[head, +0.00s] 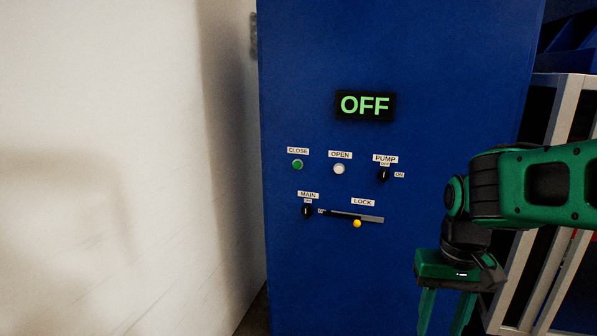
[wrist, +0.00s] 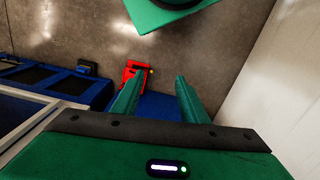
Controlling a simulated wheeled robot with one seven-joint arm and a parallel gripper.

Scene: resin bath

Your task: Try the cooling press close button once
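The green close button (head: 298,164) sits on the blue panel (head: 330,270) under a label reading CLOSE, at the left of the upper control row. A display (head: 365,105) above it reads OFF in green. My gripper (head: 446,318) hangs at the lower right of the head view, pointing down, well to the right of and below the button. In the wrist view my gripper (wrist: 158,95) shows two green fingers spread apart with nothing between them. The close button is not visible in the wrist view.
A pale wall (head: 120,150) stands close on the left. A grey-framed rack (head: 545,130) stands right.

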